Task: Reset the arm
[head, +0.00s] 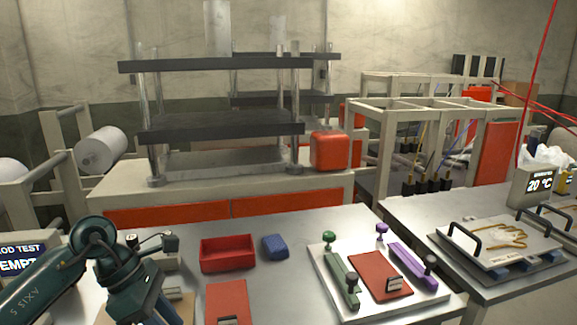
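My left arm, teal and bent, comes in at the lower left of the head view. Its last visible part points down and runs out at the bottom edge, over the left part of the front table (290,225). The fingers of my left gripper do not show, so whether it holds anything is hidden. My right arm and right gripper are not in the view.
On the front table are a red open box (228,255), a blue block (275,247), a red plate (227,299) and a white board (336,305) with green and purple bars. A right table holds a tray with a glove outline (500,236). A press (220,130) stands behind.

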